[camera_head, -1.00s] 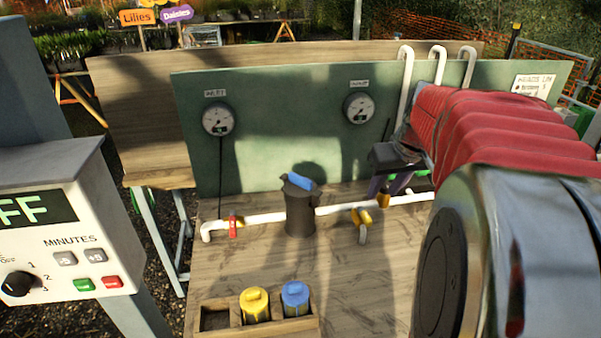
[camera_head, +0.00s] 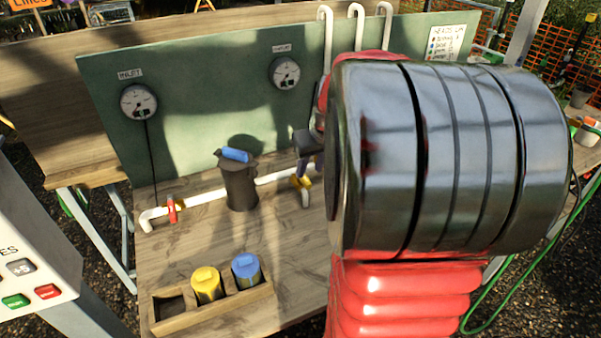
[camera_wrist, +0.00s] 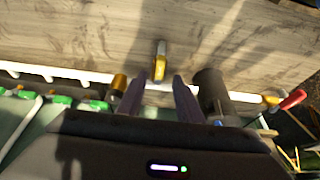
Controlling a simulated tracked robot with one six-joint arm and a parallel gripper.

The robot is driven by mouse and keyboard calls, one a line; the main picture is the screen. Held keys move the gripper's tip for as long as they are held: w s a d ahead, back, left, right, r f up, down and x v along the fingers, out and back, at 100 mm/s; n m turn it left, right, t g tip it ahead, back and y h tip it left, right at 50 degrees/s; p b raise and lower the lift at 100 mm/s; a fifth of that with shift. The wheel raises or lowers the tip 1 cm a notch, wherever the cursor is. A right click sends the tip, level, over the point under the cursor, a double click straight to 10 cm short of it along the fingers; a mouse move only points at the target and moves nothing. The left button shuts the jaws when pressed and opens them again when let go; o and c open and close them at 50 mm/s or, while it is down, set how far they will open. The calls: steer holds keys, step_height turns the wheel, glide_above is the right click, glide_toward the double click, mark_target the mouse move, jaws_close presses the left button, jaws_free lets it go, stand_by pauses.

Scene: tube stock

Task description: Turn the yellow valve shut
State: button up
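The yellow valve (camera_head: 300,182) sits on the white pipe right of the dark filter housing (camera_head: 240,185), above a short downward stub. In the wrist view a yellow handle (camera_wrist: 160,62) stands out from the pipe, just beyond and between my fingertips. A brass-coloured fitting (camera_wrist: 119,86) lies left of the fingers there. My gripper (camera_wrist: 160,84) is open, its two purple-grey fingers apart with nothing gripped. In the head view my gripper (camera_head: 308,160) shows at the yellow valve, largely hidden by my arm. I cannot tell whether a finger touches the handle.
A red-handled valve (camera_head: 171,209) is on the pipe at the left. The filter housing (camera_wrist: 210,92) stands close right of my fingers in the wrist view. Several green-handled valves (camera_wrist: 60,100) lie at its left. A wooden tray (camera_head: 170,326) holds yellow and blue canisters.

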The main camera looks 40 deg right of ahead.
mark_target(306, 179)
steer(key=shift+x, duration=2.8)
steer(key=shift+c, duration=0.6)
jaws_close()
